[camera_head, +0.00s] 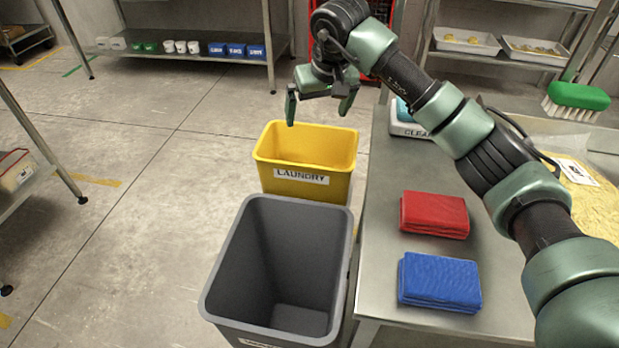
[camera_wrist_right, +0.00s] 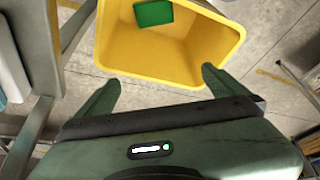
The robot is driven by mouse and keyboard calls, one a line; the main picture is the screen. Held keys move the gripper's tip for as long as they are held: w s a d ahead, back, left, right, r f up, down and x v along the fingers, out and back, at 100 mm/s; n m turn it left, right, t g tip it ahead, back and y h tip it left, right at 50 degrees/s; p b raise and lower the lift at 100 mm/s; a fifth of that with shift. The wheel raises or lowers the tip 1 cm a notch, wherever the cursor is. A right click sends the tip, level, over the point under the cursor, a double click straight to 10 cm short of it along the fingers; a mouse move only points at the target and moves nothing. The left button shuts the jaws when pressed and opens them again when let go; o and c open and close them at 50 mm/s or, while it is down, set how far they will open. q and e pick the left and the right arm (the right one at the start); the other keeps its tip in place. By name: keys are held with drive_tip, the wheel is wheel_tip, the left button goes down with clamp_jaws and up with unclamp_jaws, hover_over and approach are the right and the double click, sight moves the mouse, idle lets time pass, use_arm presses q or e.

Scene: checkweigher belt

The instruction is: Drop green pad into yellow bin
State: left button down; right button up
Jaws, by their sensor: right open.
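The yellow bin (camera_head: 306,141), labelled LAUNDRY, stands on the floor to the left of the steel table. In the right wrist view the green pad (camera_wrist_right: 154,13) is inside the yellow bin (camera_wrist_right: 185,75), near the top of the picture. The pad is hidden by the bin's walls in the head view. My right gripper (camera_head: 320,107) is open and empty above the bin's far side. Its two spread fingers also show in the wrist view (camera_wrist_right: 159,88), apart from the pad. My left gripper is not in view.
A grey bin (camera_head: 228,262) stands in front of the yellow one. A green brush (camera_head: 577,97) is at upper right.

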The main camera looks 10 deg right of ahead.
use_arm(q)
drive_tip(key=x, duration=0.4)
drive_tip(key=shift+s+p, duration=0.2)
drive_tip(key=shift+p, duration=0.15)
use_arm(e)
drive_tip(key=v, duration=0.6)
drive_tip(key=shift+s+r, duration=0.1)
